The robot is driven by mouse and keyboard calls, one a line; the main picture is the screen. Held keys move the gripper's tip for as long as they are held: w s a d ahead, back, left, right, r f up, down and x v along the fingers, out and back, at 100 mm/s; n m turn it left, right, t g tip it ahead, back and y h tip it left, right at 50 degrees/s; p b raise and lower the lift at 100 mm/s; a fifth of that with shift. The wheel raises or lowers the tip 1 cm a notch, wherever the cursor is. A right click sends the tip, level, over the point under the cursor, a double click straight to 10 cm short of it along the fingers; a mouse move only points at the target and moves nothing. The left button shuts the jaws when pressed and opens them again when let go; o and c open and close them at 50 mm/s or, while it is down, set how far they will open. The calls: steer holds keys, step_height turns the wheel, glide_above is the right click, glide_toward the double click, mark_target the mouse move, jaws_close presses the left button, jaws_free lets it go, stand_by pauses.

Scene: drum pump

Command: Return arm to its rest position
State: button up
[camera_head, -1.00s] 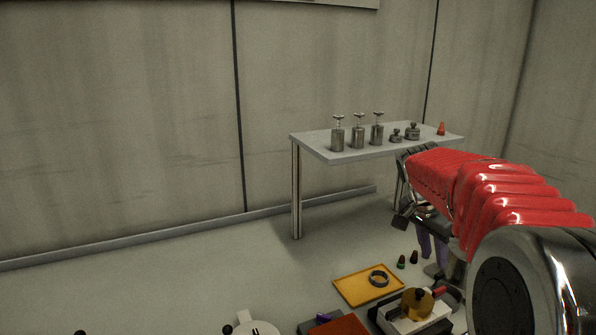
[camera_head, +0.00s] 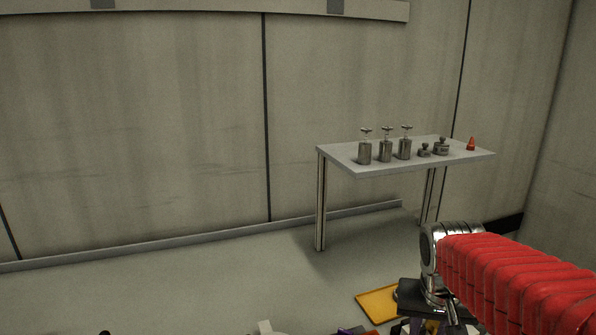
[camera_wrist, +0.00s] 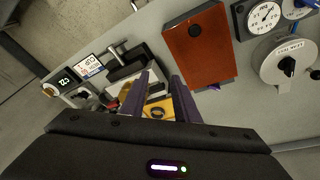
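My arm in its red sleeve runs in from the right edge of the head view and reaches to the lower middle right. My gripper shows in the wrist view (camera_wrist: 160,84) with its two purple fingers apart and nothing held between them. Beyond the fingers, part of a yellow tray (camera_wrist: 166,103) with a dark ring shows. In the head view the fingers are mostly cut off by the bottom edge.
A grey side table (camera_head: 340,158) stands by the back wall, with several metal weights and a small red cone (camera_head: 471,144) on it. Floor left of the table is clear.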

steer(key=s+a+r+n+t+y, duration=0.1)
steer(key=s+a+n+t, duration=0.2)
steer(key=s+a, duration=0.6)
steer(key=s, duration=0.2)
steer(key=shift+s+r, duration=0.35)
steer(key=shift+s, duration=0.05)
steer(key=shift+d, duration=0.1)
